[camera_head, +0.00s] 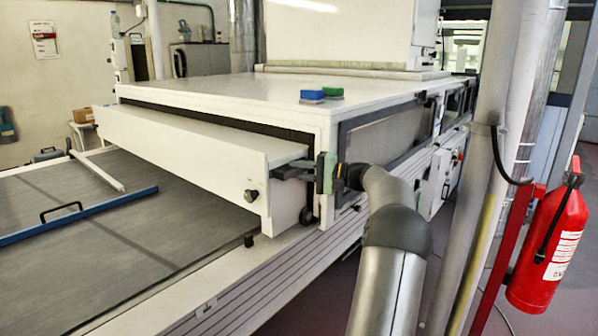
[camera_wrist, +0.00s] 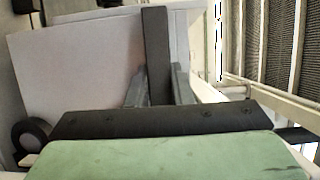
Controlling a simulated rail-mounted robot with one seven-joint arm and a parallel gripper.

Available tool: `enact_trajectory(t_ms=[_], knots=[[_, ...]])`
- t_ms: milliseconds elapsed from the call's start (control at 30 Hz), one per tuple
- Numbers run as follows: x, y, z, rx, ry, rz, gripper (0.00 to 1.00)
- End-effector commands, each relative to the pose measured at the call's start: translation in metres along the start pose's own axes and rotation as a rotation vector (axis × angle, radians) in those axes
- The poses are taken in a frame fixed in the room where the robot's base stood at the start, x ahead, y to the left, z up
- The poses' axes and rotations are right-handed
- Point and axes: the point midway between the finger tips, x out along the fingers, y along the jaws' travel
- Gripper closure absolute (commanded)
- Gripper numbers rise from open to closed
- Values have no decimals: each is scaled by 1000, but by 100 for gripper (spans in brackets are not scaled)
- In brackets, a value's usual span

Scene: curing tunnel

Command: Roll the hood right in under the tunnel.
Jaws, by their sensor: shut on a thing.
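The hood (camera_head: 185,155) is a long white box that sticks out from the front opening of the white tunnel (camera_head: 230,92). Its back part is hidden under the tunnel top, and a dark gap shows above it. A black knob and a small dark wheel show near its right end. My gripper (camera_head: 285,171) is at the right end face of the hood. In the wrist view, my gripper's fingers (camera_wrist: 158,85) are shut on a dark upright bar (camera_wrist: 156,42) in front of the hood's pale panel (camera_wrist: 75,65).
A grey conveyor belt (camera_head: 90,240) with a blue bar (camera_head: 75,217) lies in front. Blue and green blocks (camera_head: 312,96) sit on the tunnel top. A metal post (camera_head: 490,150) and red fire extinguisher (camera_head: 545,250) stand at the right, close to my arm.

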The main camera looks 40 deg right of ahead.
Motion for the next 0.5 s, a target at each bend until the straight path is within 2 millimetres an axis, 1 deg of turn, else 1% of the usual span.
enact_trajectory(t_ms=[267,300,367,500], knots=[[0,1,0,1,-2,1,100],[0,1,0,1,-3,1,74],[0,1,0,1,-3,1,58],[0,1,0,1,-2,0,58]])
